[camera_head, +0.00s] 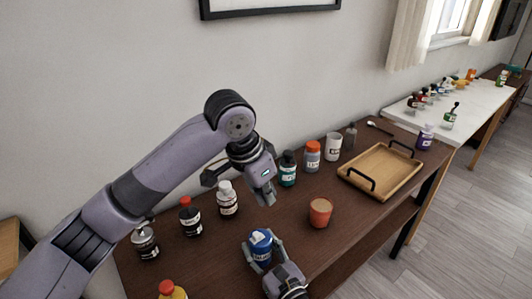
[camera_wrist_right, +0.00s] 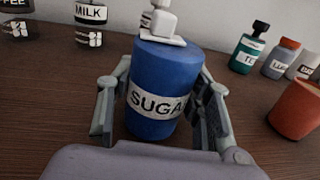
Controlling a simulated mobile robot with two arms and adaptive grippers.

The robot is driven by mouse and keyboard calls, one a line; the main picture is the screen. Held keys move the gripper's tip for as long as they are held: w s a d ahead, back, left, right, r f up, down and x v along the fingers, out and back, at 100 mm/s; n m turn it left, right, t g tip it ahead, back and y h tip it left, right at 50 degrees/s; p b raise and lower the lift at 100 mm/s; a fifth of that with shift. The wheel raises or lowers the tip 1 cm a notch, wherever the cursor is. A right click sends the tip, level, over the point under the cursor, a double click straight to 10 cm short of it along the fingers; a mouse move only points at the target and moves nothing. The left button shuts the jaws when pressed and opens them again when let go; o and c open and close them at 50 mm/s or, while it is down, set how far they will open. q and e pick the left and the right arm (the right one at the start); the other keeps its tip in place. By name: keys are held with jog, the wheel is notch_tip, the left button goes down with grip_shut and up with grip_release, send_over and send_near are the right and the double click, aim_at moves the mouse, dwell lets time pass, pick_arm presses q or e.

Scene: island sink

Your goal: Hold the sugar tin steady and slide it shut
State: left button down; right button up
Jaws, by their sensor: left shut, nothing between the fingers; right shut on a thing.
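The blue sugar tin (camera_head: 261,241) stands upright near the front of the brown table. In the right wrist view the tin (camera_wrist_right: 165,75) shows its SUGAR label, with a pale knob-like piece (camera_wrist_right: 162,30) on a small flat plate at its top. My right gripper (camera_head: 265,252) is shut on the tin, one finger on each side; the fingers also show in the right wrist view (camera_wrist_right: 160,105). My left gripper (camera_head: 265,197) is shut and empty, behind and above the tin in the head view, apart from it. I cannot tell how far the lid is open.
An orange cup (camera_head: 320,212) stands right of the tin. Several labelled bottles and jars line the back, including a white one (camera_head: 227,200) and a teal one (camera_head: 288,170). A wooden tray (camera_head: 383,190) lies farther right. A red-capped yellow bottle (camera_head: 171,291) stands front left.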

jog(key=o, duration=1.3)
jog(key=shift+s, duration=0.1)
